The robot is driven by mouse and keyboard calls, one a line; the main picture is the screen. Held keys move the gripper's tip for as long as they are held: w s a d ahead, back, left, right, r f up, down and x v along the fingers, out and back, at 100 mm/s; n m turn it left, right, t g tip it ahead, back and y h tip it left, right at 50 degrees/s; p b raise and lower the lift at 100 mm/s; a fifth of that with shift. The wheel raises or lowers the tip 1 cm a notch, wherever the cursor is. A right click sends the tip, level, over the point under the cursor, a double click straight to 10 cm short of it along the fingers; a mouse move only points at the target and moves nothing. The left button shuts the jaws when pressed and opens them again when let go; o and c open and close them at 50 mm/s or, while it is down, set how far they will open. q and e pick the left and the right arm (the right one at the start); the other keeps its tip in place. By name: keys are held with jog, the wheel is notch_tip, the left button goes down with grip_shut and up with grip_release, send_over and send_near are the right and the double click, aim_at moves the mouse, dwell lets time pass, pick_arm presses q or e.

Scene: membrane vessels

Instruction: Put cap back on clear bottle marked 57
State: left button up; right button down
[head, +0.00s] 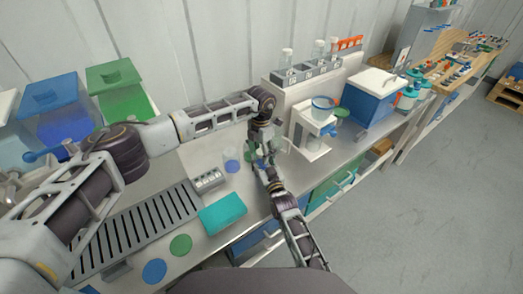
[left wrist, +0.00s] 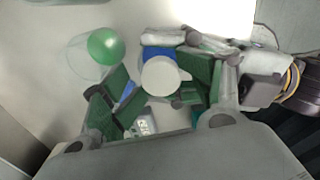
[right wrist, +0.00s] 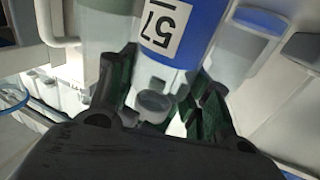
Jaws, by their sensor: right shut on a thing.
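The clear bottle (right wrist: 165,75) has a blue band and a white label reading 57 in the right wrist view. My right gripper (right wrist: 160,110) is shut on it, with green-padded fingers on both sides of its narrow end. In the left wrist view a pale round piece (left wrist: 160,76) lies between the fingers of my left gripper (left wrist: 160,95), with gaps on both sides. I cannot tell if it is the cap or the bottle's top. The left gripper looks open. In the head view my left gripper (head: 262,133) is above my right gripper (head: 262,165); the arms largely hide the bottle.
A clear vessel with a green round part (left wrist: 105,47) stands beside the left gripper. A white stand (head: 313,135) and a blue-and-white box (head: 370,95) are to the right. A teal box (head: 222,213) and a green disc (head: 181,244) lie on the front bench.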

pick_arm(q)
jog(key=shift+r, duration=0.2)
jog(key=shift+r, duration=2.25)
jog(key=shift+f, duration=0.1)
jog(key=shift+c, duration=0.5)
